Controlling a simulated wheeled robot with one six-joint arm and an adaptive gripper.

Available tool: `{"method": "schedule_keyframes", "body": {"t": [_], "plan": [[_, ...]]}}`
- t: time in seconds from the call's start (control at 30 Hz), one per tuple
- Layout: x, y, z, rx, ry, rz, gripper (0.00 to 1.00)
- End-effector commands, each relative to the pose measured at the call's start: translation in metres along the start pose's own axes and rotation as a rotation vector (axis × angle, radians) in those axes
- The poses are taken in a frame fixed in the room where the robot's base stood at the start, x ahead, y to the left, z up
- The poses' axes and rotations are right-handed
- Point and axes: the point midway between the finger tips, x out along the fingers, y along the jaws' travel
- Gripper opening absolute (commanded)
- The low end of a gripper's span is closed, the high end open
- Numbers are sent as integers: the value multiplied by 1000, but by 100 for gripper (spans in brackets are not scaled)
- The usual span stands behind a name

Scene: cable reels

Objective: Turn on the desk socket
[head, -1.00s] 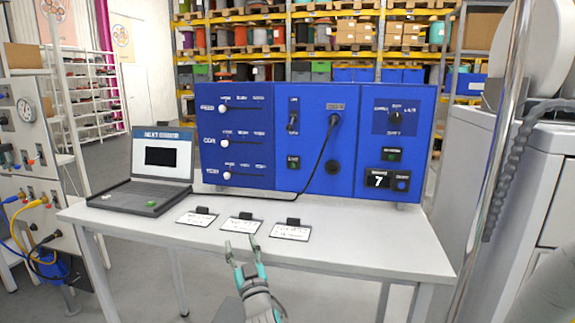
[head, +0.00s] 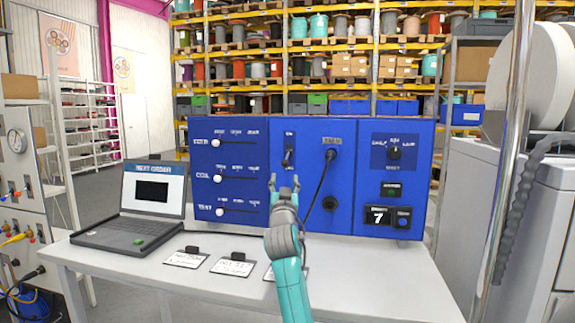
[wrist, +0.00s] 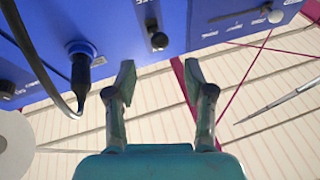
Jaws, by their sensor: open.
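The blue desk panel (head: 345,215) stands on the white table. Its middle section has a small dark lever switch (head: 288,157) and, to the right, a socket with a black plug (head: 331,156) and a hanging cable. My gripper (head: 285,184) is open and empty, its fingers raised just below the switch in the head view. In the wrist view the switch (wrist: 158,40) lies beyond the gap between my fingertips (wrist: 158,76), apart from them. The plug (wrist: 80,65) is left of them. My gripper hides the small green indicator below the switch. I cannot tell the lever's position.
A laptop (head: 150,202) stands left of the panel. Label cards (head: 188,257) lie along the table's front; my arm partly covers the right one. Slider knobs (head: 216,178) are on the panel's left section, a dial (head: 394,153) on its right. The plug's cable hangs beside my gripper.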

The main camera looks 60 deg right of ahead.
Motion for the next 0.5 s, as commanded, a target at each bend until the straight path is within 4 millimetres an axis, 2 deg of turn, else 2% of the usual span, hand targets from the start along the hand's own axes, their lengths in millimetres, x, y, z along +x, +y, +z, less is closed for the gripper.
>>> {"method": "schedule_keyframes", "body": {"t": [0.3,0.5], "plan": [[55,0,-1,-1,0,1,53],[83,0,0,-1,0,0,53]]}}
